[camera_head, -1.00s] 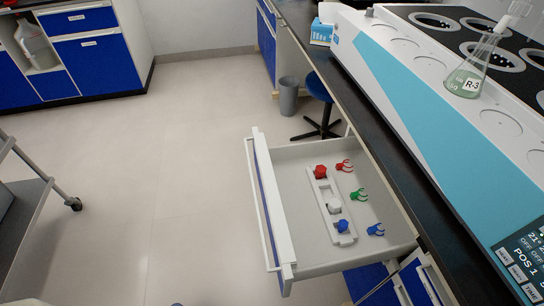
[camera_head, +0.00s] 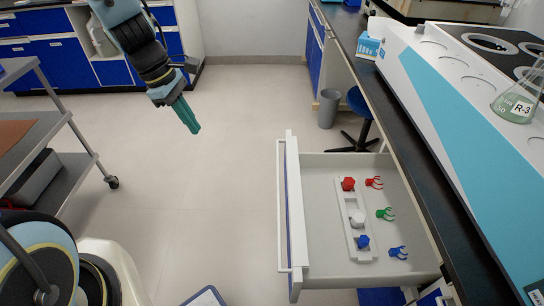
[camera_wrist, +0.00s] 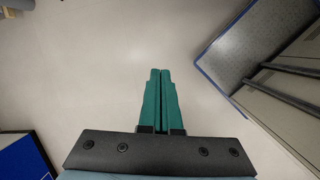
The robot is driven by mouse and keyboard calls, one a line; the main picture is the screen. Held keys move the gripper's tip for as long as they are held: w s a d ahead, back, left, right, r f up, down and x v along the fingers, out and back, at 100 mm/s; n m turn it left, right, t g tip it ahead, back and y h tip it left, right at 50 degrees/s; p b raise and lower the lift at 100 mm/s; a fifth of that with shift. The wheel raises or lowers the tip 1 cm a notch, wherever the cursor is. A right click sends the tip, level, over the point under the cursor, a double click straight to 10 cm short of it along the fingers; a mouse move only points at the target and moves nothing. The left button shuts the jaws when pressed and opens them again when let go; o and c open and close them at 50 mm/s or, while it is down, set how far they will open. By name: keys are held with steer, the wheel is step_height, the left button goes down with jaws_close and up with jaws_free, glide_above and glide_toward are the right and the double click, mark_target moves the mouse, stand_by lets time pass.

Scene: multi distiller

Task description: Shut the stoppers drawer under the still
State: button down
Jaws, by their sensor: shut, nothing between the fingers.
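The stoppers drawer (camera_head: 291,225) is pulled out from the dark-topped bench under the white and light-blue still (camera_head: 455,120). Its white front with a long bar handle faces left. Inside are a white rack (camera_head: 352,222) with red, white and blue stoppers, and red, green and blue clips beside it. My gripper (camera_head: 194,130) is shut and empty, with teal fingers pointing down over the floor, left of and beyond the drawer, apart from it. In the wrist view its fingers (camera_wrist: 160,75) are together over pale floor. I cannot identify the drawer in the wrist view.
A flask (camera_head: 517,104) marked R-3 stands on the still. A grey bin (camera_head: 328,108) and a blue stool (camera_head: 360,110) are beyond the drawer. A grey cart (camera_head: 75,180) stands at left.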

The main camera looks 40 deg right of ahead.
steer(key=s+d+f+n, duration=0.1)
steer(key=s+d+f, duration=0.3)
steer(key=d+f, duration=0.2)
steer(key=s+d+f+n+g, duration=0.1)
steer(key=s+d+f, duration=0.4)
steer(key=d+f, duration=0.2)
steer(key=shift+d+n, duration=0.4)
steer(key=shift+d, duration=0.65)
steer(key=shift+s+d, duration=0.1)
steer(key=shift+s, duration=0.05)
steer(key=s+d+p, duration=1)
steer(key=s+d, duration=0.9)
steer(key=d, duration=0.5)
steer(key=shift+s, duration=0.4)
steer(key=shift+r, duration=0.15)
